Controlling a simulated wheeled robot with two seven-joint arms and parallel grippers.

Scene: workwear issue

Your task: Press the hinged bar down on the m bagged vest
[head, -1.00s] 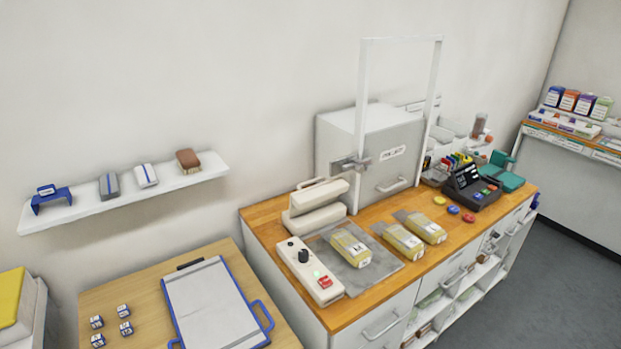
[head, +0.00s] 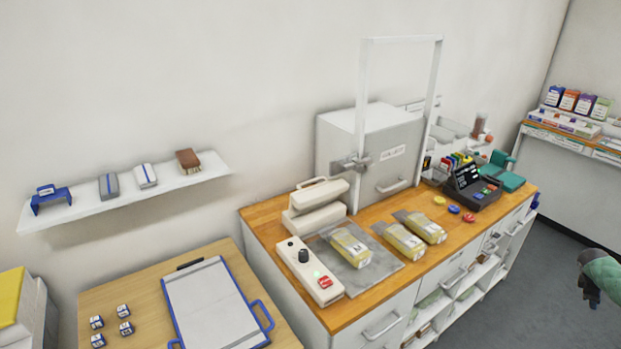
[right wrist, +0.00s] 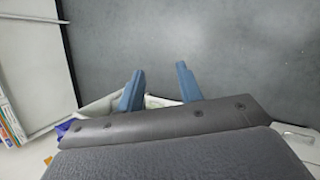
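The m bagged vest (head: 350,248) is a clear-and-yellow packet with a white label. It lies on a grey mat (head: 385,276) on the wooden counter. The hinged bar (head: 319,193) is the cream upper arm of the sealer (head: 312,221) behind the mat, raised above its base with a handle on top. My right gripper (head: 590,292) is at the right edge of the head view, over the floor and far from the sealer. In the right wrist view its two blue fingers (right wrist: 160,88) stand apart with nothing between them. My left gripper is not in view.
A control box (head: 309,272) with a black knob and red switch stands left of the mat. Two more bagged vests (head: 415,235) lie to its right. A white frame (head: 362,110) rises behind. A blue-edged clipboard (head: 215,305) lies on the lower table. Open floor lies right of the counter.

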